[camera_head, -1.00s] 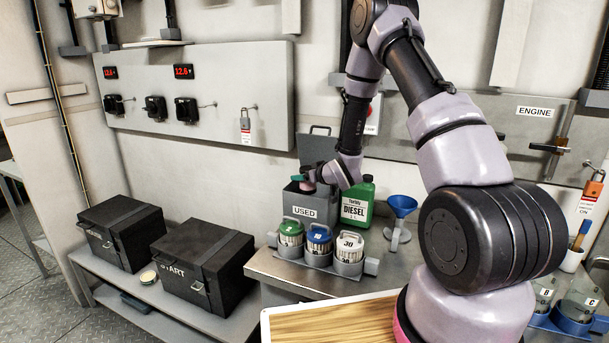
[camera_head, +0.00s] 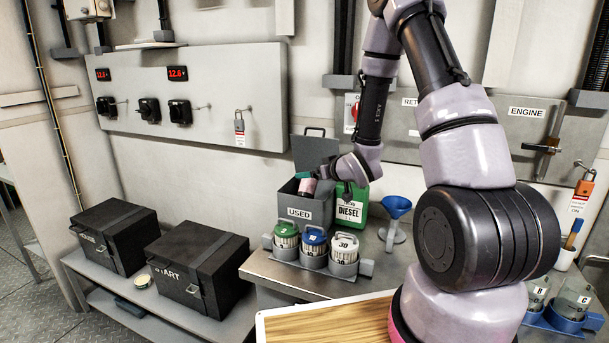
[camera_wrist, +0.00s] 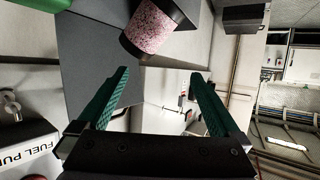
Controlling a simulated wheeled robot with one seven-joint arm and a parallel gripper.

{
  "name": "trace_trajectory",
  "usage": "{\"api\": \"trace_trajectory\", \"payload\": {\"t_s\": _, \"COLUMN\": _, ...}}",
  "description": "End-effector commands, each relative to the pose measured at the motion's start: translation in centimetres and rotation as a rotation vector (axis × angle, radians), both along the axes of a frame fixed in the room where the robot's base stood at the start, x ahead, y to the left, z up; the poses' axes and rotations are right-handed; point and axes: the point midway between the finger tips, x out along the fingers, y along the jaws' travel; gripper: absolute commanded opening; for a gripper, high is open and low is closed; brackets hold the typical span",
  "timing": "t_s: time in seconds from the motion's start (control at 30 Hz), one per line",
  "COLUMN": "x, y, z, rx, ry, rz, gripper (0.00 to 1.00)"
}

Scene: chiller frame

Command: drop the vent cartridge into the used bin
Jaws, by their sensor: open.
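The vent cartridge is a pink speckled cylinder (camera_wrist: 149,36) with a dark end, at the top of the wrist view. It also shows in the head view as a small pink shape (camera_head: 308,188) at the mouth of the used bin. The used bin (camera_head: 287,212) is a grey box labelled USED with its lid raised at the back. My gripper (camera_wrist: 160,73) is open, its green fingers spread and empty. The cartridge appears apart from both fingertips. In the head view my gripper (camera_head: 303,176) is over the bin. The bin's inside is hidden.
A green diesel can (camera_head: 351,213) stands right beside the bin, with a blue funnel (camera_head: 396,210) further right. A rack of capped canisters (camera_head: 314,243) stands in front of the bin. Two black boxes (camera_head: 197,270) sit on the lower shelf at left.

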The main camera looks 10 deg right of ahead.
Motion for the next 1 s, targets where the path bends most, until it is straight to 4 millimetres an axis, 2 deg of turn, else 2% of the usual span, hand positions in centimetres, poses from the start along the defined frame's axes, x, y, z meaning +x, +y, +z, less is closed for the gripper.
{"api": "trace_trajectory", "payload": {"t_s": 0.13, "x": -1.7, "y": -0.7, "z": 0.8, "rx": 0.0, "ry": 0.0, "rz": -0.001, "gripper": 1.0}}
{"api": "trace_trajectory", "payload": {"t_s": 0.27, "x": -2.3, "y": -1.1, "z": 1.4, "rx": -0.003, "ry": 0.002, "rz": -0.006, "gripper": 1.0}}
{"api": "trace_trajectory", "payload": {"t_s": 0.33, "x": -2.2, "y": -1.6, "z": 2.3, "rx": -0.012, "ry": 0.009, "rz": -0.024, "gripper": 1.0}}
{"api": "trace_trajectory", "payload": {"t_s": 0.43, "x": -2.0, "y": -2.8, "z": 4.6, "rx": -0.033, "ry": 0.036, "rz": -0.079, "gripper": 1.0}}
{"api": "trace_trajectory", "payload": {"t_s": 0.5, "x": -2.2, "y": -3.9, "z": 6.8, "rx": -0.048, "ry": 0.066, "rz": -0.134, "gripper": 1.0}}
{"api": "trace_trajectory", "payload": {"t_s": 0.63, "x": -3.6, "y": -6.0, "z": 11.2, "rx": -0.058, "ry": 0.135, "rz": -0.242, "gripper": 1.0}}
{"api": "trace_trajectory", "payload": {"t_s": 0.77, "x": -6.2, "y": -7.5, "z": 15.3, "rx": -0.042, "ry": 0.209, "rz": -0.34, "gripper": 1.0}}
{"api": "trace_trajectory", "payload": {"t_s": 0.87, "x": -9.0, "y": -8.2, "z": 18.2, "rx": -0.013, "ry": 0.271, "rz": -0.404, "gripper": 1.0}}
{"api": "trace_trajectory", "payload": {"t_s": 1.0, "x": -13.9, "y": -8.4, "z": 21.7, "rx": 0.051, "ry": 0.363, "rz": -0.476, "gripper": 1.0}}
